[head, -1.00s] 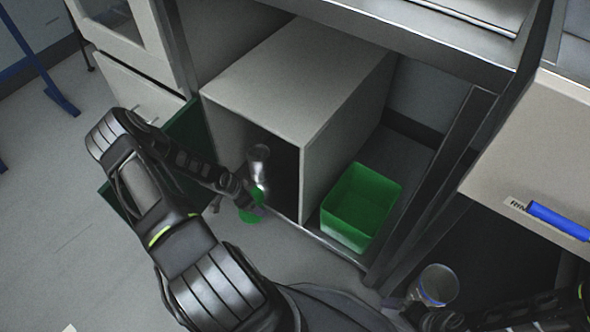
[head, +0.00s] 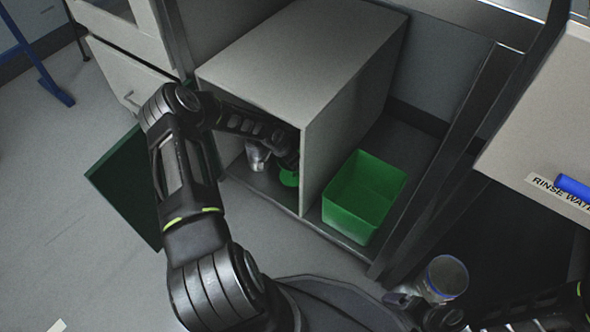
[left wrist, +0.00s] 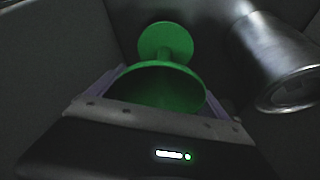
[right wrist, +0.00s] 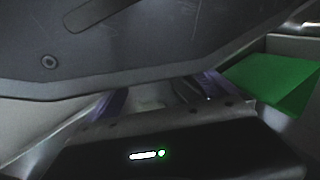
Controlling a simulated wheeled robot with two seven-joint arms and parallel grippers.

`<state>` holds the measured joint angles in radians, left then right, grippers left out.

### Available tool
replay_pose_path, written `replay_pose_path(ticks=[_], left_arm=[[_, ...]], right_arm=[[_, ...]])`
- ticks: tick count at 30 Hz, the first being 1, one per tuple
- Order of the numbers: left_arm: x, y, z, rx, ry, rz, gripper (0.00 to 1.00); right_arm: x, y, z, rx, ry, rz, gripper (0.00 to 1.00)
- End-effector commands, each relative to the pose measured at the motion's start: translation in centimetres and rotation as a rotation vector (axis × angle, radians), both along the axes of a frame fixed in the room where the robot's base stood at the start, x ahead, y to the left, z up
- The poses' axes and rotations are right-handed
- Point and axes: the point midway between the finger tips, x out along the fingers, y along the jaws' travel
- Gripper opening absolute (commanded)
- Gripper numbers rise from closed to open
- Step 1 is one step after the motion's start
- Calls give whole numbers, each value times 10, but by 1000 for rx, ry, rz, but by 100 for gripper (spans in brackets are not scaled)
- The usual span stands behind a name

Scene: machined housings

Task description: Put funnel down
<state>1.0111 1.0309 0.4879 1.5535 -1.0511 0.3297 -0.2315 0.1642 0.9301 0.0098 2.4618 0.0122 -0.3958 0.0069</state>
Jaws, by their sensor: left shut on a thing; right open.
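The green funnel (head: 289,178) is at the mouth of the low grey cabinet compartment, partly hidden by my left arm in the head view. My left gripper (head: 286,162) is shut on the funnel. In the left wrist view the funnel (left wrist: 165,88) sits between the purple fingers, with a round green disc-like part beyond its wide bowl. I cannot tell if it touches the compartment floor. My right gripper (right wrist: 163,100) is open, low at the right, close to a clear jar with a blue rim (head: 445,277); whether it touches the jar is unclear.
A shiny metal cylinder (left wrist: 275,60) stands close to the right of the funnel in the left wrist view. A green bin (head: 363,200) is right of the compartment's side wall. A dark green door panel (head: 128,185) stands open at the left.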

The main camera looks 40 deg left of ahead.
Motion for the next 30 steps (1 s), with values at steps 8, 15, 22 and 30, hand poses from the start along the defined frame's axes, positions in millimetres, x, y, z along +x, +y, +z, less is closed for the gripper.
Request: replay_pose_path(ticks=[8, 15, 22, 30], left_arm=[[-1, 0, -21, -2, 0, 0, 43], [0, 0, -36, 0, -1, -1, 43], [0, 0, -36, 0, -1, -1, 43], [0, 0, -38, 0, 0, 0, 100]], right_arm=[[1, 0, -13, 2, -1, -1, 97], [3, -1, -19, 4, -2, -2, 97], [3, -1, -19, 4, -1, -2, 97], [3, -1, -21, 4, -1, -2, 97]])
